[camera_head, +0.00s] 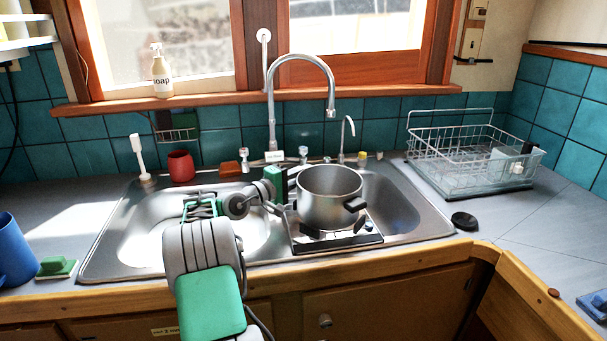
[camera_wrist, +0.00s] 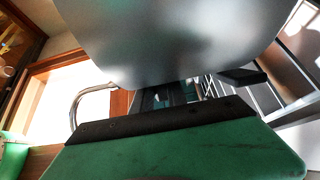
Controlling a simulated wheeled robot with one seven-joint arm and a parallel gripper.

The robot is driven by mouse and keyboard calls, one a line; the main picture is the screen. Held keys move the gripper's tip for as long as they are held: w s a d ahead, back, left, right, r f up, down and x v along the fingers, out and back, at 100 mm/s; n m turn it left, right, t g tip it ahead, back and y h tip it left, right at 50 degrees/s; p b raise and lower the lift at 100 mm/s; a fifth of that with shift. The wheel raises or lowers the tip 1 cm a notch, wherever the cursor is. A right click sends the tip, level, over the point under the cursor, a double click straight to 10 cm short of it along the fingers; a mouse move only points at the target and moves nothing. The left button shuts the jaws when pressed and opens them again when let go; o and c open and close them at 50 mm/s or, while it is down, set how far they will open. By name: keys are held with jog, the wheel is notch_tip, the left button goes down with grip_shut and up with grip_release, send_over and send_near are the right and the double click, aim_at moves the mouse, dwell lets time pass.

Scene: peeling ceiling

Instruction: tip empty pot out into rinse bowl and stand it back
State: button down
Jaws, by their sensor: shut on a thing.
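The pot (camera_head: 328,211) is a round grey metal pot with black side handles, upright over the middle of the sink. It also fills the upper part of the wrist view (camera_wrist: 170,40). My gripper (camera_head: 284,187) is at the pot's left side, shut on it; the fingertips are partly hidden, but it seems to be at the left handle. The pot is above a flat black and steel stand (camera_head: 312,246); I cannot tell whether it touches. No bowl labelled for rinsing shows; the left sink basin (camera_head: 145,234) is open, to the left of the pot.
The tall curved tap (camera_head: 270,95) rises behind the pot. A wire dish rack (camera_head: 440,160) stands right. A red cup (camera_head: 181,166), white brush (camera_head: 138,155), blue mug (camera_head: 14,250) and green sponge (camera_head: 57,267) are left. A black disc (camera_head: 464,220) lies right of the sink.

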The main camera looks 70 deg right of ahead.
jog(key=shift+r, duration=0.1)
jog(key=c, duration=1.2)
grip_release()
jog(key=shift+c, duration=0.2)
jog(key=shift+a+f, duration=0.1)
jog(key=shift+f, duration=0.15)
jog(key=shift+v, duration=1.15)
jog(key=shift+s+d+r, duration=0.3)
jog(key=shift+s+d, duration=0.1)
jog(key=shift+d, duration=0.3)
jog(key=shift+s+d+p, duration=0.15)
jog(key=shift+d+p, duration=0.2)
jog(key=shift+d, duration=0.1)
jog(key=w+d+p, duration=0.3)
jog(key=w+d, duration=0.2)
jog(key=w, duration=0.2)
jog(key=shift+w+d, duration=0.15)
